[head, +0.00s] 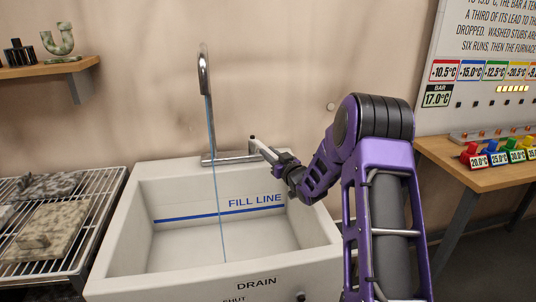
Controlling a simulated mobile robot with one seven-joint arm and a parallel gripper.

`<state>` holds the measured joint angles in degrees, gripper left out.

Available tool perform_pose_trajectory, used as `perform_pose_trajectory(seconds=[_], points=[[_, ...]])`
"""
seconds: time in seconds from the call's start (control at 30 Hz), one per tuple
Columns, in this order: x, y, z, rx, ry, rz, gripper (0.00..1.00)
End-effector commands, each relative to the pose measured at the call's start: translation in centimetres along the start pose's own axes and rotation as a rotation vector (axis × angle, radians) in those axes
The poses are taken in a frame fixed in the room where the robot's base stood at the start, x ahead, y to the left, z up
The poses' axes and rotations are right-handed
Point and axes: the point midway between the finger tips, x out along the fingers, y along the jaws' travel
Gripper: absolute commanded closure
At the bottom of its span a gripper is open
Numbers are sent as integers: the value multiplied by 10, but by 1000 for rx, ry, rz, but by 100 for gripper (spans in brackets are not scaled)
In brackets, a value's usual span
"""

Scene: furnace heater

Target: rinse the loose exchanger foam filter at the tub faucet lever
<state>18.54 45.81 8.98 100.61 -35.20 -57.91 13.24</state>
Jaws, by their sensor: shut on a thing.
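The tub faucet (205,85) stands at the back rim of the white tub (110,262). Its lever (257,147) sticks out at the right of the faucet base, slanting toward my gripper. My gripper (276,158) is shut on the lever's end, above the back right of the tub. A thin blue stream of water (214,175) falls from the spout into the tub. Speckled grey foam-like pads (44,232) lie on the wire rack at the left; I cannot tell which is the loose exchanger filter. No pad shows inside the tub.
The wire rack (108,190) stands left of the tub. At the right, a wooden bench (465,178) holds coloured temperature-labelled blocks (492,154) below a sign board. The tub carries fill-line and drain markings.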

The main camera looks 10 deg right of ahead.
Motion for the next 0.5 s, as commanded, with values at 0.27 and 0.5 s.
perform_pose_trajectory(seconds=[0.27,0.5], points=[[0,0,-1,-1,0,1,46],[0,0,0,-1,0,1,45]])
